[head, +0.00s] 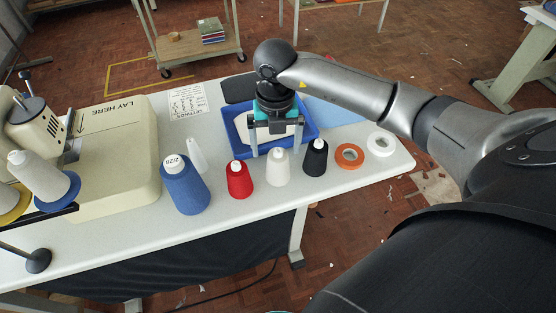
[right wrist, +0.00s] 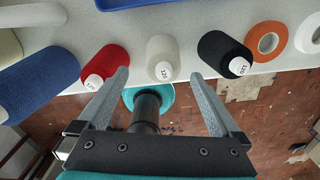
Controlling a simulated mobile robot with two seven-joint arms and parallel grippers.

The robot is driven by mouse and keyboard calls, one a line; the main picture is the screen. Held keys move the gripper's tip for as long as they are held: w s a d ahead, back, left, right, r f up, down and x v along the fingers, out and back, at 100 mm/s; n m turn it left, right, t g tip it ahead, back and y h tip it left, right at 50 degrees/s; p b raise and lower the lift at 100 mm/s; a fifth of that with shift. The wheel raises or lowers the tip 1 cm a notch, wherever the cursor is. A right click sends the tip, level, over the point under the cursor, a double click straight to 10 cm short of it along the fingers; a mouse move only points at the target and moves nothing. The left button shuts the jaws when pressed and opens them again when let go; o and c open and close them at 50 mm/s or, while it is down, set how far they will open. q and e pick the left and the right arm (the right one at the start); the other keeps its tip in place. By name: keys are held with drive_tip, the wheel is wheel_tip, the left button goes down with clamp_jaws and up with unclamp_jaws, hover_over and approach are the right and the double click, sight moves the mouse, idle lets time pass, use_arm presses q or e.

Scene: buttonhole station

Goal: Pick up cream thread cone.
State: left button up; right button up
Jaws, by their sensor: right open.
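The cream thread cone (head: 277,168) stands upright on the white table between the red cone (head: 240,180) and the black cone (head: 315,159). My right gripper (head: 275,151) is open and empty, just behind the cream cone in the head view, with its fingers pointing down. In the right wrist view the cream cone (right wrist: 161,55) lies beyond and between the two fingertips (right wrist: 159,76), apart from both. The red cone (right wrist: 105,65) and the black cone (right wrist: 224,54) flank it there. My left gripper is not in view.
A blue tray (head: 238,142) is behind the cones, under my right gripper. A large blue cone (head: 184,187) and a white bottle-like item (head: 195,155) stand left; orange (head: 349,156) and white (head: 381,144) tape rolls lie right. A sewing machine (head: 110,150) fills the table's left.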

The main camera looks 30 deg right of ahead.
sight(278, 165)
drive_tip(key=f, duration=0.5)
drive_tip(key=shift+d+b, duration=0.25)
drive_tip(key=shift+b, duration=0.1)
drive_tip(key=shift+c, duration=0.2)
drive_tip(key=c, duration=1.5)
